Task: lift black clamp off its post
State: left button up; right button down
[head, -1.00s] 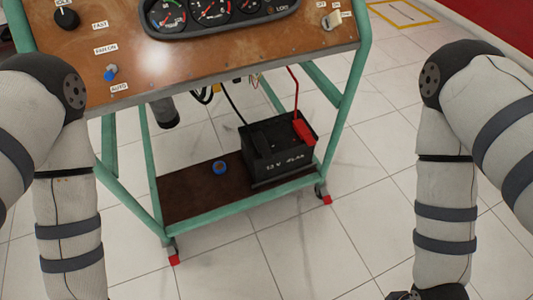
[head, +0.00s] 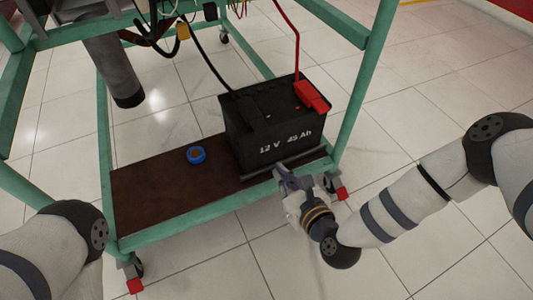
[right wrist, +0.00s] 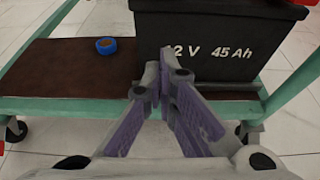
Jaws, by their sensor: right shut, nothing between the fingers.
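The black battery (head: 275,130) stands on the trolley's lower shelf. The black clamp (head: 243,101) sits on top of it at the left, at the end of a black cable; it is dark against the dark battery and its jaws cannot be made out. My right gripper (head: 281,173) is shut and empty, in front of the battery's lower front edge, below the clamp and to its right. In the right wrist view the shut fingers (right wrist: 163,68) point at the battery's front face (right wrist: 205,30); the clamp is not in that view. My left gripper is out of view.
A red clamp (head: 312,97) with a red cable sits on the battery's right side. A blue tape roll (head: 196,155) lies on the brown shelf (head: 150,195). Green frame posts (head: 358,95) stand at the sides; a dark pipe (head: 112,72) hangs at upper left. The floor in front is clear.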

aim_at(253, 117)
jog(key=shift+w+r, duration=0.1)
jog(key=shift+r, duration=0.15)
jog(key=shift+f, duration=0.1)
jog(key=b+x, duration=0.4)
jog(key=x, duration=0.6)
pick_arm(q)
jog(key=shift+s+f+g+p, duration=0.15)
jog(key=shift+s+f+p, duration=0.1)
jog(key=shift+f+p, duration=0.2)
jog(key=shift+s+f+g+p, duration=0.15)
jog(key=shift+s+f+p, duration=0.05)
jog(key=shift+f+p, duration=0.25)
pick_arm(e)
notch_tip(253, 117, up, 4)
jog(key=shift+r, duration=0.1)
